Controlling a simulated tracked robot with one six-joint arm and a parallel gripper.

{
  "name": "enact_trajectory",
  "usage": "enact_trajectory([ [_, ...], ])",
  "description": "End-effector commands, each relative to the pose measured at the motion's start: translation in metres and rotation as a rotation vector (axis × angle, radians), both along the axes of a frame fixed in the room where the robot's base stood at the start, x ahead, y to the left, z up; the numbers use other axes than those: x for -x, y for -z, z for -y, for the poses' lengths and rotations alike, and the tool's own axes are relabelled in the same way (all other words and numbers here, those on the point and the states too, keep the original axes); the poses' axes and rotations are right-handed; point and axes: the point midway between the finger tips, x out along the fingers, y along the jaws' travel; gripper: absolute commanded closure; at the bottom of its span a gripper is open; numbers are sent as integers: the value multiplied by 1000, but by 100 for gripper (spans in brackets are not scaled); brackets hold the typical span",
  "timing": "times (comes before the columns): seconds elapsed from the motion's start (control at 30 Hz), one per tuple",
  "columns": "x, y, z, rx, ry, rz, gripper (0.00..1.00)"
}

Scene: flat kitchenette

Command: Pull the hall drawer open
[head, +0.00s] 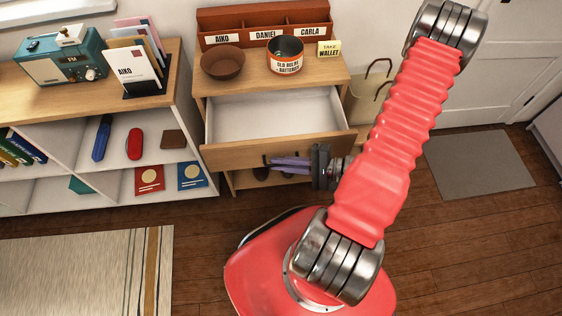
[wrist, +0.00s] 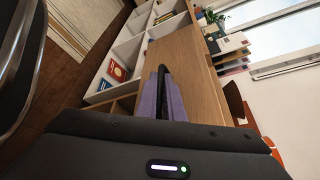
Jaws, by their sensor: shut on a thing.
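The hall drawer (head: 214,157) is pulled out of the wooden hall cabinet (head: 335,78) in the head view, and its pale inside looks empty. Its wooden front fills the middle of the wrist view (wrist: 190,75). My gripper (head: 270,163) is at the drawer front, with its purple-grey fingers shut on the dark drawer handle (wrist: 180,70). The far part of the handle shows beyond the fingers in the wrist view. The exact contact is partly hidden by the fingers.
On the cabinet top stand a brown bowl (head: 222,63), a battery tin (head: 285,56) and a red-brown letter rack (head: 262,22). A white shelf unit (head: 190,130) stands close on the left. A bag (head: 368,95) is at the right.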

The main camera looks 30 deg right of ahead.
Motion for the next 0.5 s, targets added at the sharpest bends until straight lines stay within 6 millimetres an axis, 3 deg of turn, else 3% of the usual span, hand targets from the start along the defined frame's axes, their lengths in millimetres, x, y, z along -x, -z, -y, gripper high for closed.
enact_trajectory([
  [0.37,-4,1,1,7,-4,1,100],
  [0.4,-4,1,0,7,-5,1,90],
  [0.5,-4,1,-1,6,-10,1,85],
])
